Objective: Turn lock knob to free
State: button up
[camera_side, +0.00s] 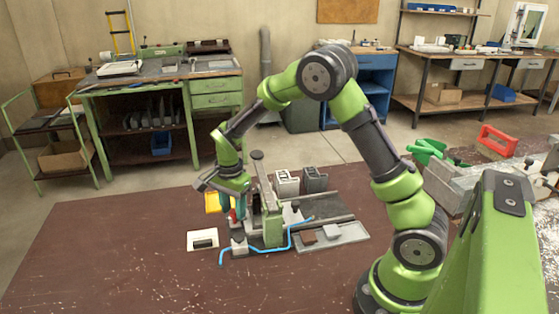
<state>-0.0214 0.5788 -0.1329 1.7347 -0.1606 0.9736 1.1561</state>
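The clamp fixture stands on the brown bench, with a green upright post (269,212) and a grey lever on top. My gripper (238,214) points down at the left side of this fixture, close beside the post. A small red part (233,217) shows right at the fingertips; I cannot tell whether it is the lock knob or whether the fingers touch it. A small dark knob (295,206) shows to the right of the post. The finger opening is too small and partly hidden to judge.
A blue bent rod (289,240) runs in front of the fixture. Two grey blocks (287,184) (314,180) stand behind it. A grey tray (340,237) lies to the right, a white plate (203,240) to the left. A yellow piece (212,203) is beside my gripper. The bench's left front is clear.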

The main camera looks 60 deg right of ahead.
grip_shut()
jog(key=shift+n, duration=0.4)
jog(key=n, duration=0.8)
jog(key=shift+n, duration=0.3)
jog(key=n, duration=0.8)
jog(key=shift+n, duration=0.4)
